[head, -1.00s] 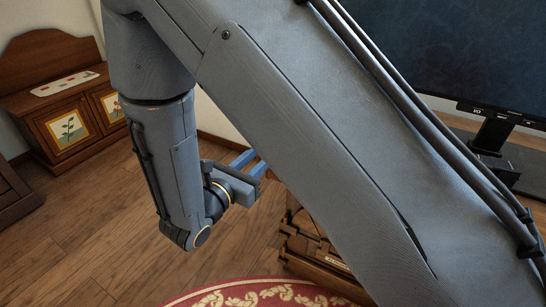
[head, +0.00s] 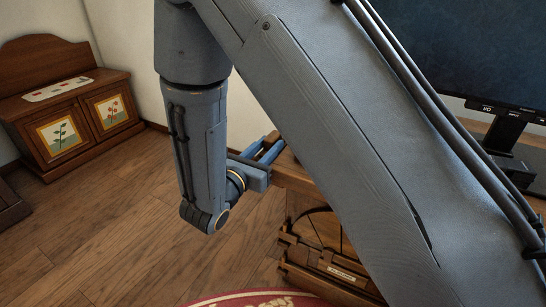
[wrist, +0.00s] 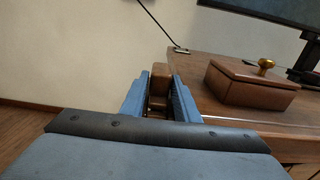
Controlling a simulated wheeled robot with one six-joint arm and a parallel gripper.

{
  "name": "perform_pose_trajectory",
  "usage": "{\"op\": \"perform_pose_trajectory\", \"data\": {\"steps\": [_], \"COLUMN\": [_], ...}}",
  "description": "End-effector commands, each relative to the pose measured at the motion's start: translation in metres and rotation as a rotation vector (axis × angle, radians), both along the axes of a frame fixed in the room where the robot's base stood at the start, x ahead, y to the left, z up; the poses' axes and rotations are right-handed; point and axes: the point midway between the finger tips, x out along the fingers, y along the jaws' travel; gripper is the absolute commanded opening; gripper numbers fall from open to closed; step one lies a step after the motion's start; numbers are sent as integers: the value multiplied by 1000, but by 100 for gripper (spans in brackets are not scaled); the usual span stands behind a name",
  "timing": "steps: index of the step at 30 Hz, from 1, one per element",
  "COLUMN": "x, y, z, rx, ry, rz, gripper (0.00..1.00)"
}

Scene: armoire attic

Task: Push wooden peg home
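My gripper (head: 276,148) points away from me at the left end of the wooden desk, with its two blue fingers apart. In the wrist view its fingers (wrist: 159,76) stand on either side of a small upright brown wooden piece (wrist: 159,84), which may be the peg. The piece fills most of the gap between the fingertips. I cannot tell whether the fingers touch it.
The wooden desk (wrist: 215,66) carries a lidded wooden box (wrist: 250,88) with a brass knob, close right of my fingers. A monitor (head: 470,50) stands behind. A cabinet with painted doors (head: 75,115) is at the left. The floor (head: 110,210) between is clear; a red rug (head: 250,298) lies in front.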

Motion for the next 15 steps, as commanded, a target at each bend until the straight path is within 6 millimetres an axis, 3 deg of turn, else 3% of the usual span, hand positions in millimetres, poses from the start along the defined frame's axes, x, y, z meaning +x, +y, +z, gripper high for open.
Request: {"op": "perform_pose_trajectory", "data": {"steps": [9, 15], "x": [5, 5], "y": [-3, -3], "z": [0, 0], "rx": [0, -1], "ry": [0, 1], "rz": [2, 1], "gripper": [28, 0]}}
